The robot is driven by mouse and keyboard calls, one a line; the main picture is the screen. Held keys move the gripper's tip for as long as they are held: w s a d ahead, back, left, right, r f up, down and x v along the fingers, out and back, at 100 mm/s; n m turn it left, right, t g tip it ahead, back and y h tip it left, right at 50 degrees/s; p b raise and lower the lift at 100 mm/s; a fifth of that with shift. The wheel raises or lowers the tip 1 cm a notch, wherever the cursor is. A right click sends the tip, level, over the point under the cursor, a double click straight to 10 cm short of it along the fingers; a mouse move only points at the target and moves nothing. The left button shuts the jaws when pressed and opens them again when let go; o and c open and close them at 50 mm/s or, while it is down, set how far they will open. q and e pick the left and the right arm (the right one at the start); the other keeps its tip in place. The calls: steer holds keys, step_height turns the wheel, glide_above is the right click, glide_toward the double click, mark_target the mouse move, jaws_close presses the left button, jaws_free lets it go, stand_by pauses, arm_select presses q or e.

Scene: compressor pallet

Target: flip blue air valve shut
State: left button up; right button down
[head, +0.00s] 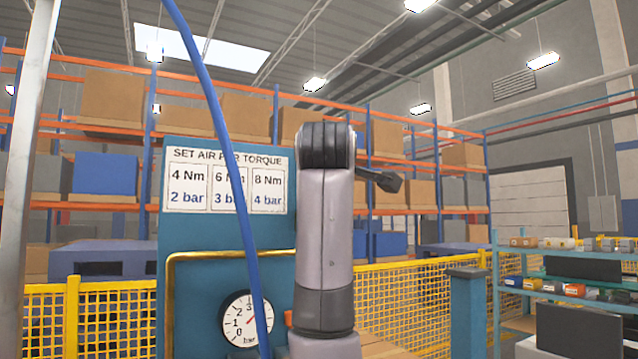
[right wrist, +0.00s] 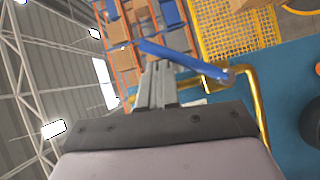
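The blue air valve lever (right wrist: 185,58) shows in the right wrist view as a slanted blue bar. Its pivot end sits at the brass pipe (right wrist: 252,88), and its free end reaches left past my fingertips. My right gripper (right wrist: 157,68) has its grey fingers close together, with their tips at the lever. The lever crosses the tips rather than lying visibly between them; I cannot tell whether they touch. In the head view the bent pipe (head: 215,255) shows on the teal panel (head: 190,235), but the lever is not visible. My left gripper is in neither view.
A pressure gauge (head: 240,318) is mounted low on the panel, below a torque sign (head: 228,180). A blue hose (head: 215,105) hangs in front. My arm hides the panel's right side. A yellow fence (head: 420,300) and a shelf with bins (head: 565,290) stand right.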

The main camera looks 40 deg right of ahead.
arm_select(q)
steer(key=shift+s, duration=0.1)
arm_select(e)
steer(key=s+d+f+m+g+y, duration=0.1)
steer(key=d+f+m, duration=0.1)
steer(key=d+f, duration=0.2)
steer(key=shift+s+d+y, duration=0.15)
steer(key=shift+d+y, duration=0.25)
steer(key=shift+d, duration=0.15)
steer(key=shift+f, duration=0.15)
stand_by(0.4)
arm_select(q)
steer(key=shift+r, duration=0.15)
